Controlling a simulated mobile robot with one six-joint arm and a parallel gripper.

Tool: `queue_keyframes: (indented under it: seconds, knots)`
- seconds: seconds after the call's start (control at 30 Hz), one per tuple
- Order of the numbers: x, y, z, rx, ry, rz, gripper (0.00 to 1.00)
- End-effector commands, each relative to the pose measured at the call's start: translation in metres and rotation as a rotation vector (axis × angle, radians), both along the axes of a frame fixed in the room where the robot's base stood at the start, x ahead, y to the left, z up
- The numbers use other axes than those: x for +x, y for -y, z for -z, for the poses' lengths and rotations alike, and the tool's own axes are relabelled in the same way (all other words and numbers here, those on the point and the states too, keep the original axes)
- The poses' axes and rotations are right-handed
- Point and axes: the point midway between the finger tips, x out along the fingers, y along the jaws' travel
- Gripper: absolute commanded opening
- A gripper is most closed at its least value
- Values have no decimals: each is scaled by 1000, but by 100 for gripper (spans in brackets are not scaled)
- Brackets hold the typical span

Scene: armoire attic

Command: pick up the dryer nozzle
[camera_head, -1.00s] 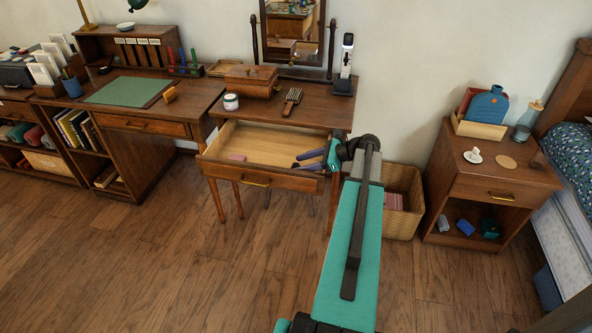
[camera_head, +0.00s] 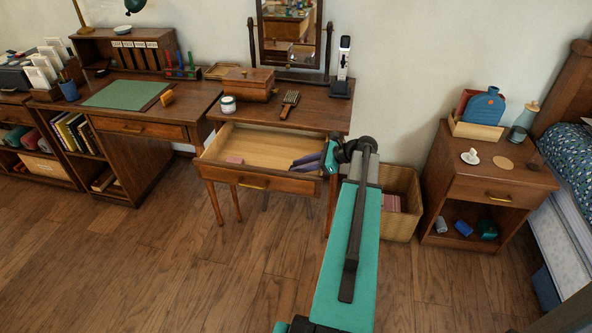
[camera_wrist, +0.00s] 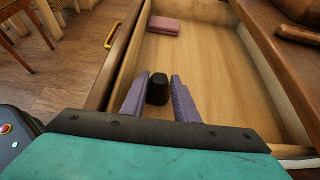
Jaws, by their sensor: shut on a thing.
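The dryer nozzle, a small black tapered piece (camera_wrist: 157,89), sits between the two purple fingers of my gripper (camera_wrist: 158,92) in the wrist view. The fingers are shut on it from both sides. In the head view my gripper (camera_head: 307,163) is in the right part of the open drawer (camera_head: 262,144) of the dressing table, and I cannot make out the nozzle there. Whether the nozzle still touches the drawer floor is hard to tell.
A pink folded item (camera_wrist: 164,27) lies in the drawer. The drawer's front (camera_head: 258,180) and side walls surround my gripper. A wooden box (camera_head: 250,84), a white jar (camera_head: 228,104) and a brush (camera_head: 290,102) stand on the tabletop above. A wicker basket (camera_head: 398,222) stands right of the table.

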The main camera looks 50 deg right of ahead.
Motion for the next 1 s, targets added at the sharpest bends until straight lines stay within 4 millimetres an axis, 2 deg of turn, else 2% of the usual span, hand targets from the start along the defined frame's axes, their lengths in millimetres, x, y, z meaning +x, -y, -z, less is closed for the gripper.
queue_keyframes:
  seconds: [0.27,0.8,1.0]
  knots:
    - [0,0,-11,0,0,0,6]
    - [0,0,-82,-2,1,0,6]
    - [-1,0,-97,0,0,1,6]
